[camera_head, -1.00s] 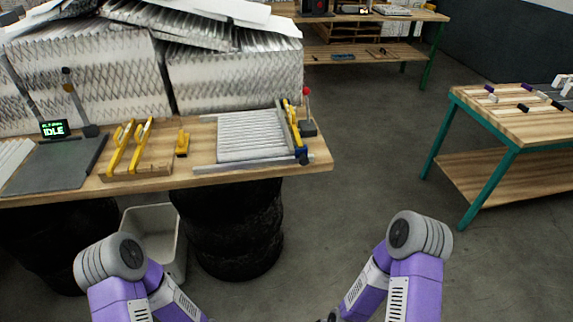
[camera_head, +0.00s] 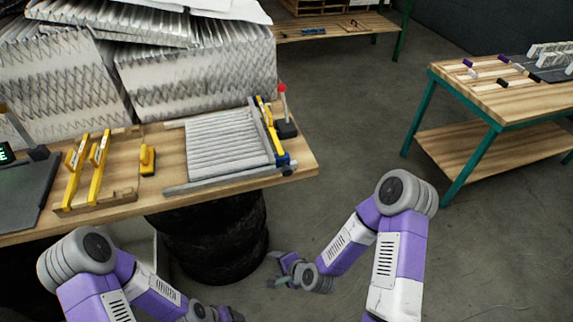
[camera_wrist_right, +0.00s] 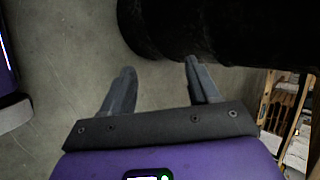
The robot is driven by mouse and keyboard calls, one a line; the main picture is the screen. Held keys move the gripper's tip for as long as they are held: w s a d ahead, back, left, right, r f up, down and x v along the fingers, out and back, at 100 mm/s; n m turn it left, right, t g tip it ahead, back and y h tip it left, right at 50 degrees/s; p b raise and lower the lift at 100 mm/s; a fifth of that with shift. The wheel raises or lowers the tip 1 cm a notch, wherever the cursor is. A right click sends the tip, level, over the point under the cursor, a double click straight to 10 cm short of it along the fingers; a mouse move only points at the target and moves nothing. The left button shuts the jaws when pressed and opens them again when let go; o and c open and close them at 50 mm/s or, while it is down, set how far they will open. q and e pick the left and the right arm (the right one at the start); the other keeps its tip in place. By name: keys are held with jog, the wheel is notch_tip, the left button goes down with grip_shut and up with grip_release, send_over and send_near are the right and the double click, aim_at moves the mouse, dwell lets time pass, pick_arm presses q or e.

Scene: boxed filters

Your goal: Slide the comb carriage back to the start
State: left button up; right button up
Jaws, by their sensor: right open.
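The comb carriage (camera_head: 266,128), a yellow bar with a blue block at its near end, lies across the right end of a grey ribbed bed (camera_head: 225,148) on the wooden bench. My right gripper (camera_head: 278,270) is below the bench edge, to the right of a black drum, well apart from the carriage. In the right wrist view my right gripper (camera_wrist_right: 160,85) is open and empty, over floor and the dark drum. My left gripper (camera_head: 232,314) shows only in part at the bottom edge; its fingers are unclear.
A red-knobbed post (camera_head: 285,110) stands just right of the carriage. Yellow combs (camera_head: 88,168) and a small yellow tool (camera_head: 147,160) lie left of the bed. A black drum (camera_head: 215,240) stands under the bench. Floor is clear toward the right table (camera_head: 485,95).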

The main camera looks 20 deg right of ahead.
jog(key=w+d+r+m+t+h+p, duration=0.1)
jog(key=w+r+m+t, duration=0.25)
jog(key=r+m, duration=0.2)
jog(key=w+d+r+m+t+p, duration=0.1)
jog(key=w+d+r+m+t, duration=0.1)
jog(key=w+r+m, duration=0.3)
jog(key=m+t+h+p, duration=0.1)
jog(key=m+t+h, duration=0.3)
jog(key=m, duration=0.7)
send_near(288, 173)
jog(key=w+t, duration=0.1)
jog(key=w, duration=0.3)
jog(key=shift+y, duration=0.4)
jog(key=w, duration=0.4)
jog(key=w+f, duration=0.1)
jog(key=w, duration=0.2)
grip_shut()
